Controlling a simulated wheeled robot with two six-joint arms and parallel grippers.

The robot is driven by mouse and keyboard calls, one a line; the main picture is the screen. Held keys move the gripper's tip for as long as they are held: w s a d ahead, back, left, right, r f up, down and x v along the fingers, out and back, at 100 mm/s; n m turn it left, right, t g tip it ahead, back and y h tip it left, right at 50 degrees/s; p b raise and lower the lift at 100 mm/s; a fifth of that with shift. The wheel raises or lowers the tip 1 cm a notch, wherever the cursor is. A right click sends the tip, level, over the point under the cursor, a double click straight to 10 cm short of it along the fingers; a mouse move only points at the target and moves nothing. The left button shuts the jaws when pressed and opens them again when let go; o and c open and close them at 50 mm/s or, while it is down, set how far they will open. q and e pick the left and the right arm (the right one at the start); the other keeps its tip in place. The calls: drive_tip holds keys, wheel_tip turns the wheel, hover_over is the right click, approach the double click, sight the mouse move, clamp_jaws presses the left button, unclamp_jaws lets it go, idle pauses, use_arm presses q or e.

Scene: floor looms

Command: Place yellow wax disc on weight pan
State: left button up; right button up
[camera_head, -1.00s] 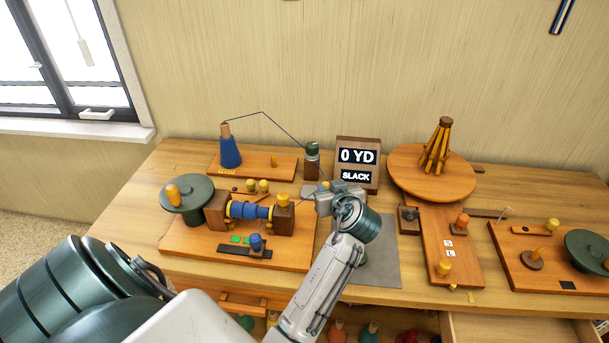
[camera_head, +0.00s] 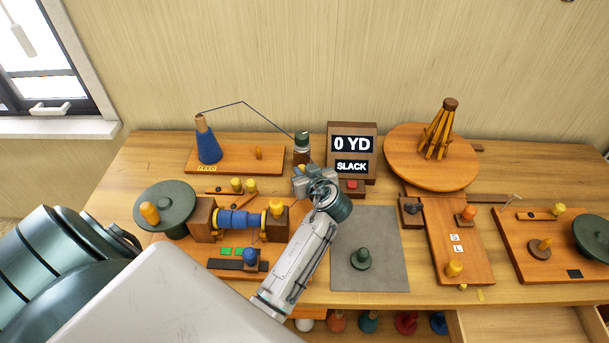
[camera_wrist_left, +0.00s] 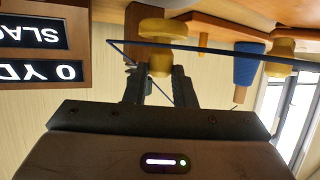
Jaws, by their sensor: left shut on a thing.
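My left gripper (camera_head: 312,178) is in front of the dark-topped post (camera_head: 301,148), left of the sign. In the left wrist view its fingers (camera_wrist_left: 160,84) are shut on a yellow piece, which I take to be the yellow wax disc (camera_wrist_left: 165,28), with its knob between the fingertips. The head view does not show this piece clearly, as the gripper and wrist cover it. I cannot tell which thing is the weight pan; the gripper may hide it. My right gripper is not in view.
A blue cone (camera_head: 208,146) feeds a thread over to the post. A sign (camera_head: 351,150) reads 0 YD, SLACK, with a red button (camera_head: 352,186) below. A winder (camera_head: 240,218) stands left of my forearm. A grey mat (camera_head: 372,228) with a green knobbed piece (camera_head: 361,259) lies right.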

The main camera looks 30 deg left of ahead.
use_arm(q)
wheel_tip(320, 180, down, 2)
drive_tip(key=shift+f, duration=0.1)
drive_tip(key=shift+f, duration=0.2)
drive_tip(key=o, duration=1)
